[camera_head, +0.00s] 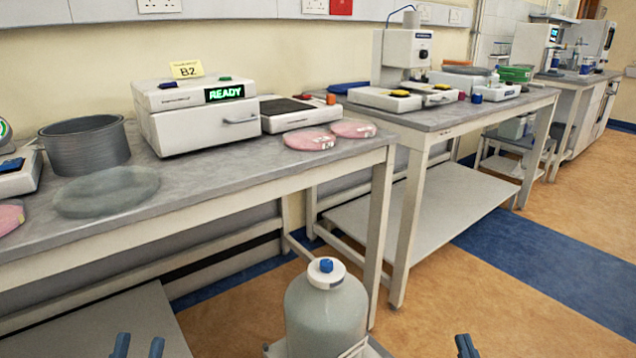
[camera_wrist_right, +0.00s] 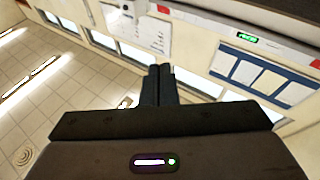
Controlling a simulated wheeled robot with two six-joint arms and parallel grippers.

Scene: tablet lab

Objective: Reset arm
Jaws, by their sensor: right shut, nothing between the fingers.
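My left gripper (camera_head: 138,345) shows at the bottom left of the head view. Its two blue-grey fingertips stand apart with nothing seen between them, in front of the near bench. My right gripper (camera_head: 467,345) shows at the bottom right of the head view, over the floor. In the right wrist view the fingers of this gripper (camera_wrist_right: 159,85) lie together, shut and empty. That view looks toward a tiled ceiling and wall posters, with no object near the fingers. Most of both arms is out of view.
The near bench (camera_head: 225,170) carries a white device reading READY (camera_head: 199,114), a grey pot (camera_head: 86,146), a clear round lid (camera_head: 107,191) and pink discs (camera_head: 310,139). A large capped bottle (camera_head: 326,312) stands low between the grippers. Open floor (camera_head: 500,300) lies at right.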

